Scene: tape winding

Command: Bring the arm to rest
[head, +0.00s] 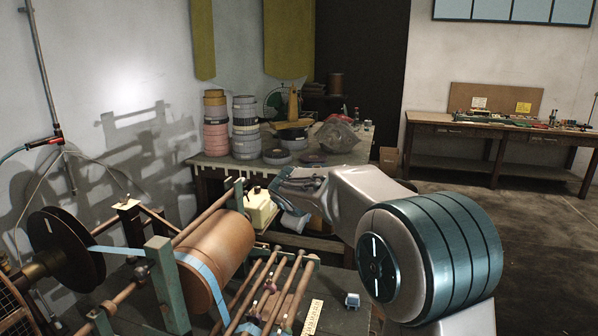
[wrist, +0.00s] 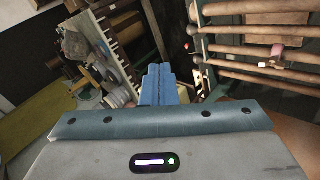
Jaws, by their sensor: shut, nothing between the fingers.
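My gripper (wrist: 160,84) shows in the wrist view with its two blue fingers together and nothing between them. In the head view my arm reaches in from the lower right, bent, with its wrist end (head: 298,190) above the far side of the winding machine. The fingertips are hard to make out in the head view. The winding machine has a large copper-brown drum (head: 222,250) with blue tape (head: 205,275) on it. A dark reel (head: 68,250) stands at its left, with the tape running between them.
A table (head: 225,163) behind holds stacked tape rolls (head: 244,125) and other items. Machine rods (head: 265,285) lie close below the arm; they also show in the wrist view (wrist: 265,55). A workbench (head: 480,130) stands at the back right. The floor (head: 545,235) at right is clear.

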